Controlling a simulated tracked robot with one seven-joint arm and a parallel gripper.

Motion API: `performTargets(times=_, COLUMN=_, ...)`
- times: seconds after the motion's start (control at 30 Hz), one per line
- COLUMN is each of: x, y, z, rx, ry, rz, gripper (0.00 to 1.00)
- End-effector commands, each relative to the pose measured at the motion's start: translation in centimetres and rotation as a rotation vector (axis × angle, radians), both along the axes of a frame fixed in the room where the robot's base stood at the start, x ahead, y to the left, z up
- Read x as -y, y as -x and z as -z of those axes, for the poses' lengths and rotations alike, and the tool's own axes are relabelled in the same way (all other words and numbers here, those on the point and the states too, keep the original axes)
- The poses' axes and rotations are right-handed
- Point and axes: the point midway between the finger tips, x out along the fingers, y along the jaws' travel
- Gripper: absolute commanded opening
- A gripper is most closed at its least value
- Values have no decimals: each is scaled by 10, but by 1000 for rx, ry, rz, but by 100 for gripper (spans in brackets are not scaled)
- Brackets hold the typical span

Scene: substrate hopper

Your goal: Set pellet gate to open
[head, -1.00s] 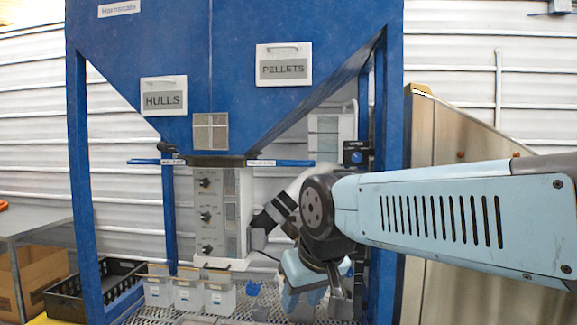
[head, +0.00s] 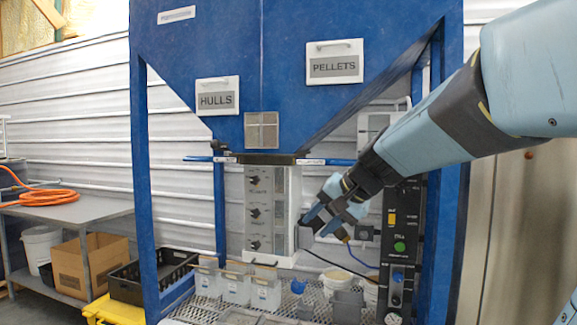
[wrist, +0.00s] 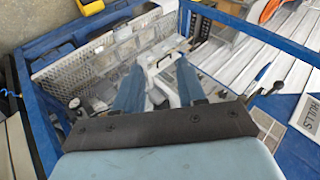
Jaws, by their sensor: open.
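The pellet gate's blue bar (head: 340,162), with a white label at its inner end, sticks out to the right under the blue hopper (head: 300,110). Its outer end is hidden behind my arm. The PELLETS sign (head: 335,63) is above it on the hopper. A matching bar on the left (head: 197,158), below the HULLS sign (head: 217,96), has a black knob. My gripper (head: 318,222) is open and empty, pointing down and left, below the pellet bar and right of the grey dial box. In the wrist view its blue fingers (wrist: 160,68) are apart with nothing between them.
The grey dial box (head: 267,212) hangs under the hopper. A black control panel (head: 402,230) with a green button stands at right. Clear bins (head: 236,285) sit on the mesh shelf. Blue frame posts (head: 147,190) stand on either side. A metal table (head: 80,209) is at left.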

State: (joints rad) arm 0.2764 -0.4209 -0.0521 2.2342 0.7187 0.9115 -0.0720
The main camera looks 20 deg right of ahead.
Motion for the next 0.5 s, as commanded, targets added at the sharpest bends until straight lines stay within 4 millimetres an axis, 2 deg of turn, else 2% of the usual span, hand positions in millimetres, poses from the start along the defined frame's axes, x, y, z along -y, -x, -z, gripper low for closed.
performTargets(times=0.03, x=16, y=-22, z=-10, rx=17, ry=-74, rz=60, gripper=40)
performTargets(times=0.1, x=39, y=-51, z=-26, rx=56, ry=-184, rz=139, gripper=40)
performTargets(times=0.17, x=62, y=-75, z=-40, rx=93, ry=-273, rz=208, gripper=40)
performTargets(times=0.3, x=128, y=-122, z=-69, rx=197, ry=-465, rz=364, gripper=40)
performTargets(times=0.4, x=176, y=-145, z=-86, rx=270, ry=-572, rz=457, gripper=40)
performTargets(times=0.5, x=214, y=-158, z=-97, rx=331, ry=-651, rz=525, gripper=40)
